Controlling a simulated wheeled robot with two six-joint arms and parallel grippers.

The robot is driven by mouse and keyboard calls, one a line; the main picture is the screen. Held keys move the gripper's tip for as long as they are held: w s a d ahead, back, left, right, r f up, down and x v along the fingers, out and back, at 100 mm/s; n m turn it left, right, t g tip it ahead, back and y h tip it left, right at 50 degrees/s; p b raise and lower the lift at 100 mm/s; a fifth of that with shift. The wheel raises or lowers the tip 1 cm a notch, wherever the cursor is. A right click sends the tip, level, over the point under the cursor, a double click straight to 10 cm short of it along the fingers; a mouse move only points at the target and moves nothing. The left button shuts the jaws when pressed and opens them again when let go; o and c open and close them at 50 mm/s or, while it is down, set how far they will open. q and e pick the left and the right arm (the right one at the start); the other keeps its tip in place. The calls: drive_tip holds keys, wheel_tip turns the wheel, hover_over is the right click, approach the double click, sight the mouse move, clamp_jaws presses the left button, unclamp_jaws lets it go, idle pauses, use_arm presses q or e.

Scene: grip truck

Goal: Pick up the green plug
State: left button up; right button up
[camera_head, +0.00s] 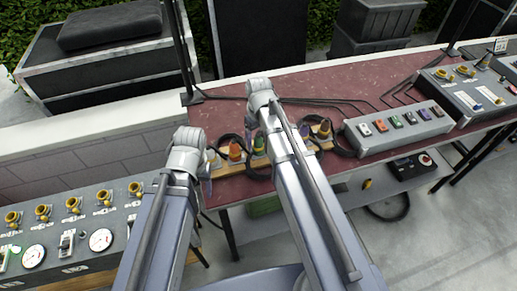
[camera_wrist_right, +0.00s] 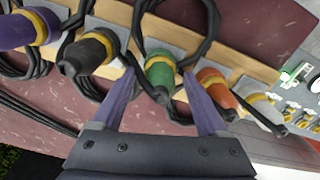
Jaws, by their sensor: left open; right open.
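The green plug (camera_wrist_right: 160,76) has a yellow band and a black cable. It sits on a wooden strip (camera_wrist_right: 180,52) in a row of plugs. In the head view the green plug (camera_head: 259,146) is partly covered by my right arm. My right gripper (camera_wrist_right: 160,84) is open, with one finger on each side of the green plug; I cannot tell whether they touch it. My left gripper (camera_head: 188,160) is at the left end of the strip, left of the white plug (camera_head: 214,160).
The orange plug (camera_wrist_right: 214,88) and black plug (camera_wrist_right: 90,50) flank the green one closely. Purple (camera_wrist_right: 28,28) and white (camera_wrist_right: 258,102) plugs sit further out. Looped black cables surround the plugs. A grey switch box (camera_head: 400,126) stands on the red tabletop (camera_head: 330,82); a control panel is at left.

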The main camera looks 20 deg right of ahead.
clamp_jaws()
idle(0.5)
